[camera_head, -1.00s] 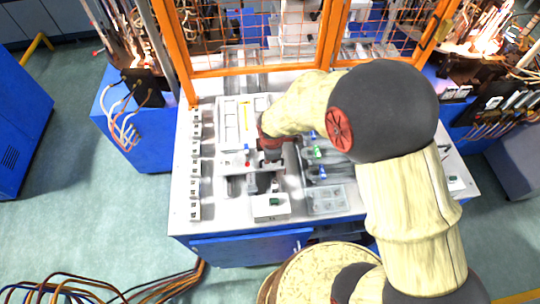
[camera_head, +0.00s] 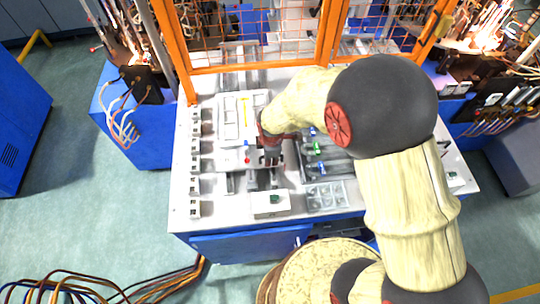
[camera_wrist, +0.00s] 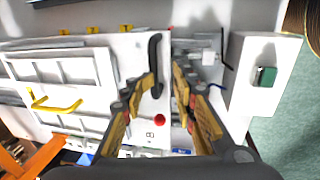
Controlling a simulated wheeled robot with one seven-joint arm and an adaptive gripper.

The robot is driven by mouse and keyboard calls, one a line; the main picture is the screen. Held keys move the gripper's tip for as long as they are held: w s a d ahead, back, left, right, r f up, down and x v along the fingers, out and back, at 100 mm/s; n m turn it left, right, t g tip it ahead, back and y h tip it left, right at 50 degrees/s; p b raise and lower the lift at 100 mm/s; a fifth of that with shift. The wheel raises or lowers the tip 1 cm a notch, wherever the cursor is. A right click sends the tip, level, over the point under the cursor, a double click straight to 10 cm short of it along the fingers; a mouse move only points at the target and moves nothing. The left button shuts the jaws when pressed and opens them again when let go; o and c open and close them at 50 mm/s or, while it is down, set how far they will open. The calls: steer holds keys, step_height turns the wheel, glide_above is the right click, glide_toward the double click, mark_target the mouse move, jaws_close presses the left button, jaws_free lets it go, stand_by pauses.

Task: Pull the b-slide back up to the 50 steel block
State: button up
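My gripper (camera_head: 270,158) is low over the middle of the machine table in the head view, its fingers small there. In the wrist view, my gripper (camera_wrist: 168,75) has its two yellow-and-black fingers apart, with a gap between the tips. A black curved handle (camera_wrist: 154,48) stands right by the left fingertip; I cannot tell whether they touch. The slide assembly lies beneath and around my gripper in the head view, partly hidden by it. I cannot single out the b-slide or the 50 steel block with certainty.
A white box with a green button (camera_head: 270,204) stands at the table's front; it also shows in the wrist view (camera_wrist: 262,76). A red button (camera_wrist: 159,119) is near my fingers. An orange mesh guard (camera_head: 255,69) stands behind. A clear tray (camera_head: 327,195) lies front right.

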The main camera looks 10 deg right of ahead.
step_height(320, 180, up, 12)
steer(key=s, duration=0.2)
steer(key=shift+s+f, duration=0.2)
stand_by(0.3)
steer(key=s+d+m+t+b, duration=0.1)
steer(key=s+d+m+b, duration=0.5)
steer(key=b, duration=0.5)
steer(key=s+d+f+m+t+b, duration=0.1)
steer(key=s+d+m+t+b, duration=0.1)
steer(key=s+d+m+b, duration=0.4)
steer(key=s+m+b, duration=0.5)
steer(key=m, duration=0.1)
steer(key=shift+s+d, duration=0.2)
steer(key=shift+d, duration=0.15)
